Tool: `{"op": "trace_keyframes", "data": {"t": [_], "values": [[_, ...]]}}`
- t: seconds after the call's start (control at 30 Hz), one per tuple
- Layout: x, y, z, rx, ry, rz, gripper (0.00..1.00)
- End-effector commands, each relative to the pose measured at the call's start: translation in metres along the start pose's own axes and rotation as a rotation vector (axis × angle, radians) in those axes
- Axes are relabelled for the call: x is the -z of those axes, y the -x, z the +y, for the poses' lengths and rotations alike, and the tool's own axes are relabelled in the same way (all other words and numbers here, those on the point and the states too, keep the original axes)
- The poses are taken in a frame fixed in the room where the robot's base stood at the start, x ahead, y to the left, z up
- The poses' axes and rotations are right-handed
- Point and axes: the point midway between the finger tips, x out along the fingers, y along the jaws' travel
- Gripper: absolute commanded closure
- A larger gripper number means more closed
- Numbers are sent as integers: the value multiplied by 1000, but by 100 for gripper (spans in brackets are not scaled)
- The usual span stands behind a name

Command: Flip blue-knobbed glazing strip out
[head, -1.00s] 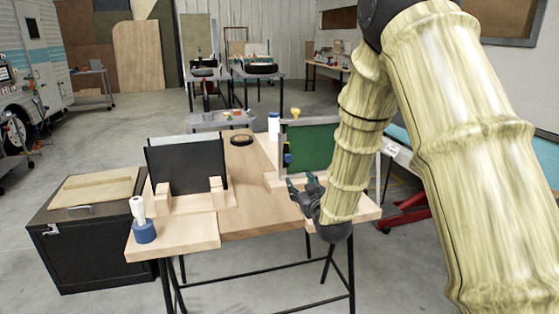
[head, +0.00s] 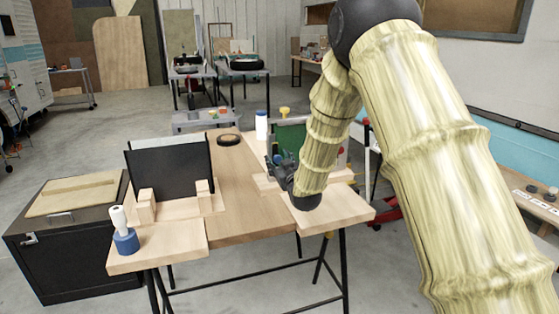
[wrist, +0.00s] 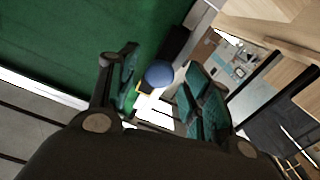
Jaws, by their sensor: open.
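The blue knob (wrist: 158,74) shows in the wrist view at the edge of a green panel (wrist: 70,40), between my open fingers. I cannot tell whether either finger touches it. The strip carrying the knob is mostly hidden; a dark piece (wrist: 178,42) and a small yellow part lie by the knob. In the head view the green panel (head: 289,136) stands upright on a wooden base at the table's right side, with a yellow knob (head: 284,111) on top. My gripper (head: 280,165) is in front of its left edge, and my arm covers much of the panel.
A black panel (head: 168,168) stands in a wooden holder on the table's left. A white bottle (head: 261,126) and dark ring (head: 229,140) stand behind. The wooden tabletop's middle (head: 240,200) is clear.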

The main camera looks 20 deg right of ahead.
Motion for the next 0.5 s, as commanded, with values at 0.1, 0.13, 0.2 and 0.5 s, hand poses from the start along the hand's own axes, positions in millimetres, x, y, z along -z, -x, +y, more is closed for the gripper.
{"op": "trace_keyframes", "data": {"t": [0.1,0.13,0.2,0.5], "values": [[-1,-9,1,-1,0,0,51],[-1,-11,1,-1,0,-1,51],[-1,-13,1,-2,0,-1,51],[-1,-14,3,-3,0,-2,51]]}}
